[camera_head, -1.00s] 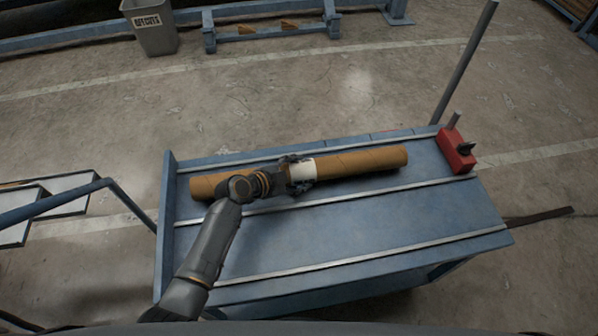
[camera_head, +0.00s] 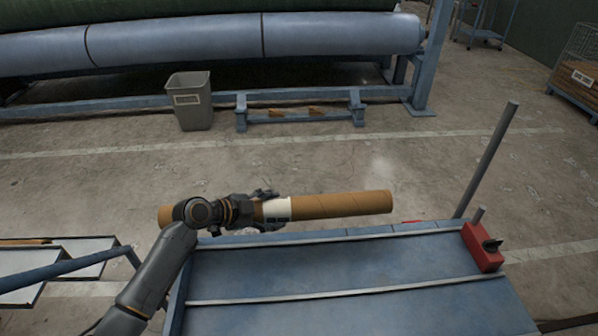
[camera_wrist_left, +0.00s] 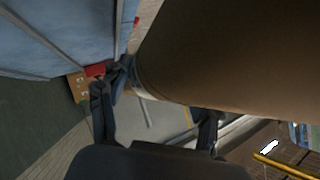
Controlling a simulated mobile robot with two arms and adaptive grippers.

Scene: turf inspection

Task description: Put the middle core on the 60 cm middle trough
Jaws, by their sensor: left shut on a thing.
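A long brown cardboard core (camera_head: 345,204) with a white label band is held level above the far edge of the blue cart. My left gripper (camera_head: 264,208) is shut around it near its middle, beside the label. In the left wrist view the core (camera_wrist_left: 235,50) fills the upper right, with my gripper's fingers (camera_wrist_left: 155,112) on its near side. White trough-like trays (camera_head: 70,262) in a blue frame stand at the left edge, partly cut off. I see no readable length mark on them, so I cannot tell which is the 60 cm middle trough. My right gripper is not in view.
The blue cart top (camera_head: 330,270) is bare, with a red box (camera_head: 482,247) and a grey post (camera_head: 486,160) at its right. A grey bin (camera_head: 189,101) and a low blue stand with wooden wedges (camera_head: 300,115) are on the floor beyond. Open floor lies between.

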